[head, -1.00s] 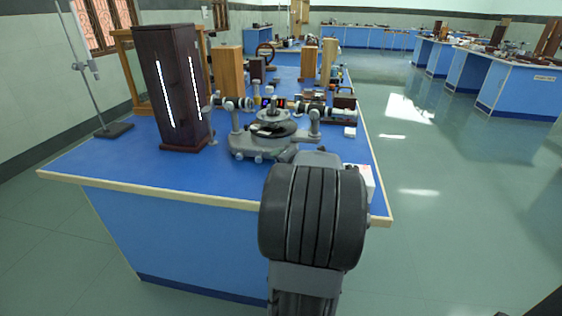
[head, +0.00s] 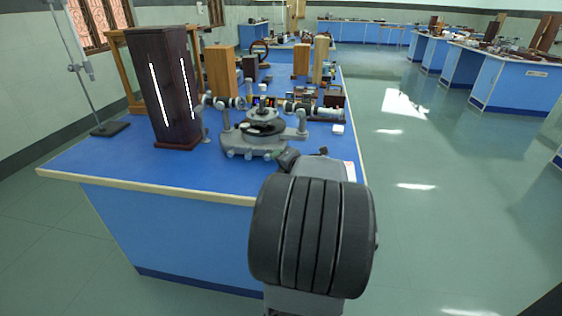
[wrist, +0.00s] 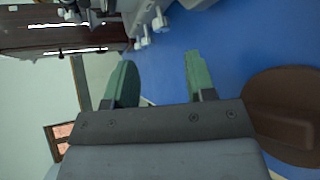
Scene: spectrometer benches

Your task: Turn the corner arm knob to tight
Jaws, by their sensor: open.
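The grey spectrometer (head: 256,138) stands on the blue bench top (head: 105,165), with a round table in its middle and arms to both sides. In the wrist view, pale knobs (wrist: 142,40) on its grey body show at the top, beyond the fingers. I cannot tell which one is the corner arm knob, nor its setting. My gripper (wrist: 160,80) is open and empty, with green fingers apart and touching nothing that I can see. In the head view my own arm hides most of the gripper, near the spectrometer's front right.
A tall dark lamp box (head: 160,90) with two lit slits stands left of the spectrometer; it also shows in the wrist view (wrist: 25,37). A retort stand (head: 108,128) is at the left. A brown rounded object (wrist: 285,115) lies right of the fingers. Floor right of the bench is clear.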

